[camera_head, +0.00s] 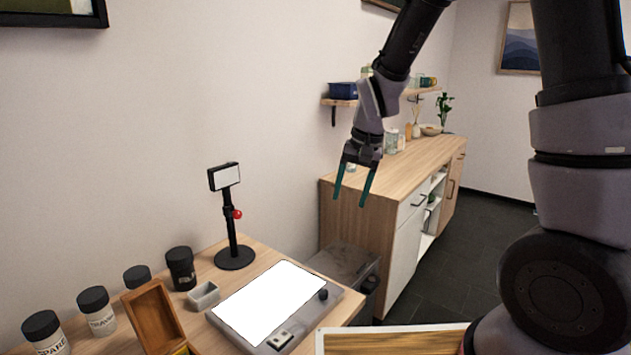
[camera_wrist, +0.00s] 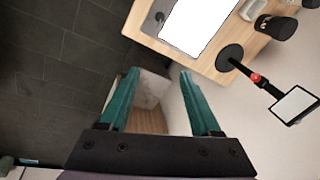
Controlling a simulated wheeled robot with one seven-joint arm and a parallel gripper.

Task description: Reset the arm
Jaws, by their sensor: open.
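My gripper (camera_head: 352,188) hangs from my arm in the head view, its two teal fingers spread and nothing between them. It is in the air in front of the wooden cabinet, to the right of and above the work table (camera_head: 262,250). In the wrist view my gripper (camera_wrist: 160,88) also shows open and empty, with floor, a grey bin and some wood behind its fingers. No object touches the fingers in either view.
On the table are a black stand with a small screen (camera_head: 225,177), a bright white panel (camera_head: 268,300), an open wooden box (camera_head: 155,318), a small grey tray (camera_head: 204,296) and several black-lidded jars. A wooden cabinet (camera_head: 360,230) stands behind my gripper; dark floor (camera_head: 465,260) is clear at right.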

